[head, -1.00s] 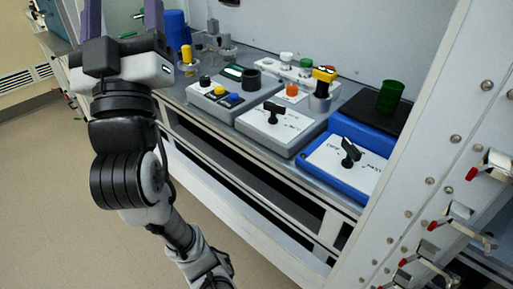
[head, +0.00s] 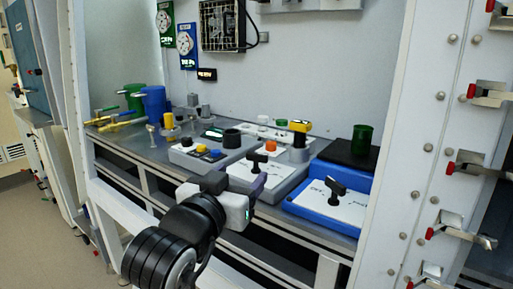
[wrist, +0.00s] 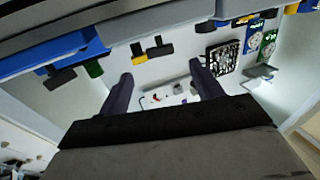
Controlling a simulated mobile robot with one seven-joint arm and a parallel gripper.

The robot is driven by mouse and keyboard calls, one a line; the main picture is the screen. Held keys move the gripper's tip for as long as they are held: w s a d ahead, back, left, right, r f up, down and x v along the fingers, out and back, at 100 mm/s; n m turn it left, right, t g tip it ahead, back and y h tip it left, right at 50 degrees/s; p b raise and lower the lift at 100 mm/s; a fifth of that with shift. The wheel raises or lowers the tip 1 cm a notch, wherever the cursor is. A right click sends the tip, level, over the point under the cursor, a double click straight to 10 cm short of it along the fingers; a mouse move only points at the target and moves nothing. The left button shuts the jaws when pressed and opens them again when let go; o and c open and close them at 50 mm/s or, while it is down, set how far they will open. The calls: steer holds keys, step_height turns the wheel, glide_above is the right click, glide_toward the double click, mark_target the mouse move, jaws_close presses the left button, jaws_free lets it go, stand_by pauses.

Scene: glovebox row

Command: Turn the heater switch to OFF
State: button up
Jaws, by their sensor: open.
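Two boxes carry black lever switches, and their small labels are too blurred to tell which is the heater. One is a grey box (head: 290,182) with a black lever (head: 257,162) on a white plate. The other is a blue box (head: 345,220) to its right with a black lever (head: 335,189) on a white plate. My gripper (head: 258,187) is in front of the grey box in the head view, left of the blue box. In the wrist view my gripper (wrist: 161,70) is open, with two dark fingers apart and nothing between them.
A grey button box (head: 205,157) stands left of the switches. A yellow-topped piece (head: 299,127) and a green cup (head: 362,139) on a black pad (head: 340,153) stand behind. A white frame post (head: 400,130) with clamps borders the right side.

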mark_target(256, 159)
steer(key=p+x, duration=0.1)
steer(key=p, duration=0.1)
steer(key=p+x, duration=0.1)
steer(key=p, duration=0.1)
steer(key=p+x, duration=0.1)
steer(key=p, duration=0.1)
steer(key=shift+w+r+p, duration=0.25)
steer(key=shift+p, duration=0.05)
steer(key=shift+w+p, duration=0.2)
steer(key=shift+p, duration=0.8)
steer(key=p, duration=0.3)
steer(key=shift+w+d, duration=0.15)
steer(key=shift+d, duration=0.05)
steer(key=shift+w+d+f+p, duration=0.15)
steer(key=shift+w+d+p, duration=0.05)
steer(key=shift+w+p, duration=0.15)
steer(key=shift+x, duration=2.4)
steer(key=shift+f, duration=0.15)
steer(key=c, duration=1)
